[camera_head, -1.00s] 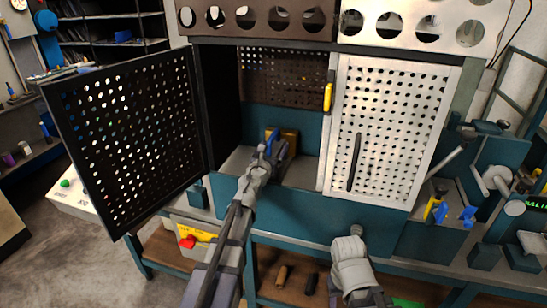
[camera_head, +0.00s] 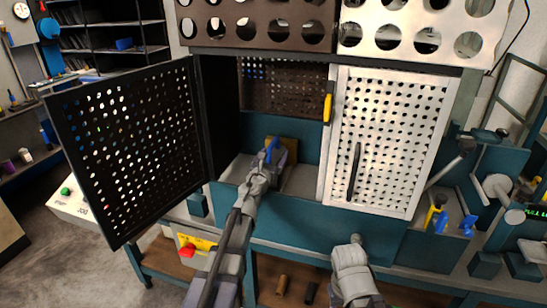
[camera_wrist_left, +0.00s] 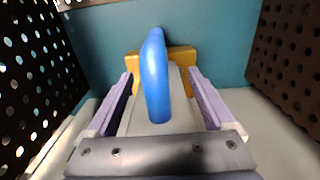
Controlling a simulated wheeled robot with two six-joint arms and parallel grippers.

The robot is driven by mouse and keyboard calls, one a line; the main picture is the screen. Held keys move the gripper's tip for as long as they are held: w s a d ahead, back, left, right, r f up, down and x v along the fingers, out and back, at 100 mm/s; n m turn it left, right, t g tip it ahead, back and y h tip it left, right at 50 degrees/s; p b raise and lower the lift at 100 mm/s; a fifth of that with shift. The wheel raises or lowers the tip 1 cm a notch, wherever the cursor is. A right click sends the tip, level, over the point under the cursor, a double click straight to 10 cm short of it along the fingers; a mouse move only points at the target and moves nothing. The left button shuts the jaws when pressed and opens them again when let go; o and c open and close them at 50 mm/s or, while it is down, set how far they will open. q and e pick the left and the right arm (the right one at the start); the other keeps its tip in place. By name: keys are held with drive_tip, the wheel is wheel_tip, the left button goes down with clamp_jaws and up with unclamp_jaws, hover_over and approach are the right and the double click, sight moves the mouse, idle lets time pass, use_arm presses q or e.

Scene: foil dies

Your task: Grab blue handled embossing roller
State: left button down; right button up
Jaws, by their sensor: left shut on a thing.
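The embossing roller shows its blue handle (camera_head: 272,148) inside the open cabinet, in front of a gold-brown block (camera_head: 290,146). My left gripper (camera_head: 267,160) reaches into the cabinet and is shut on the roller. In the left wrist view the blue handle (camera_wrist_left: 155,78) stands upright between the two lilac fingers, with a pale body beneath it. The gold-brown block (camera_wrist_left: 182,56) shows close behind it. The roller's lower part is largely hidden. My right arm's grey end (camera_head: 352,262) is low in front of the bench; its fingers cannot be made out.
A black perforated door (camera_head: 130,150) stands open on the left. A white perforated door (camera_head: 388,140) with a dark bar handle closes the right side. A yellow handle (camera_head: 327,108) is between the bays. Blue and yellow tools (camera_head: 437,217) sit at right.

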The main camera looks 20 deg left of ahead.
wheel_tip(320, 180, up, 18)
drive_tip(key=p, duration=1.7)
drive_tip(key=shift+f, duration=0.25)
